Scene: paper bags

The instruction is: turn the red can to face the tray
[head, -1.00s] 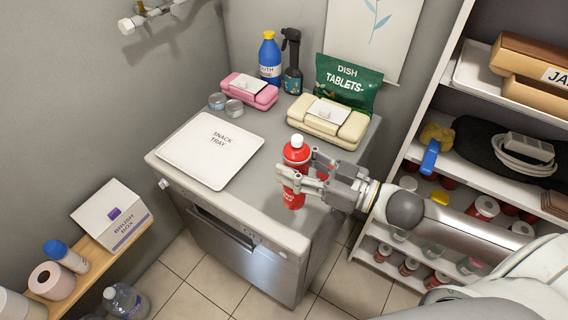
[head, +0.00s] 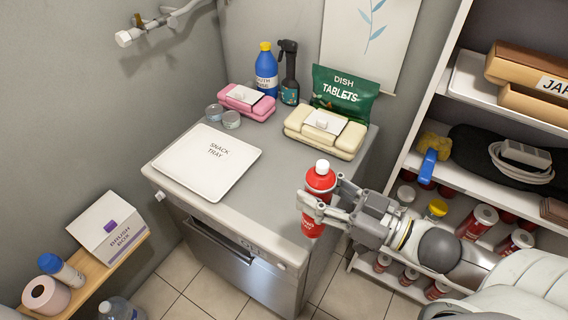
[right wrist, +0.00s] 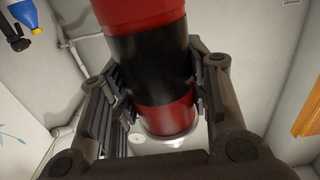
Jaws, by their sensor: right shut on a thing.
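The red can (head: 320,180) with a white cap is held upright at the front right corner of the grey counter. My right gripper (head: 325,205) is shut on it, with fingers on both sides of its body. In the right wrist view the can (right wrist: 145,55) shows red with a broad black band between the fingers (right wrist: 150,95). I cannot tell whether its base touches anything. The white snack tray (head: 207,160) lies flat on the counter's left part, apart from the can. My left gripper is not in view.
A cream wipes pack (head: 325,132), green dish tablets bag (head: 343,95), pink pack (head: 247,101), blue bottle (head: 266,70) and dark spray bottle (head: 288,75) stand along the counter's back. Shelves (head: 410,170) with several jars flank the right. The counter's middle is clear.

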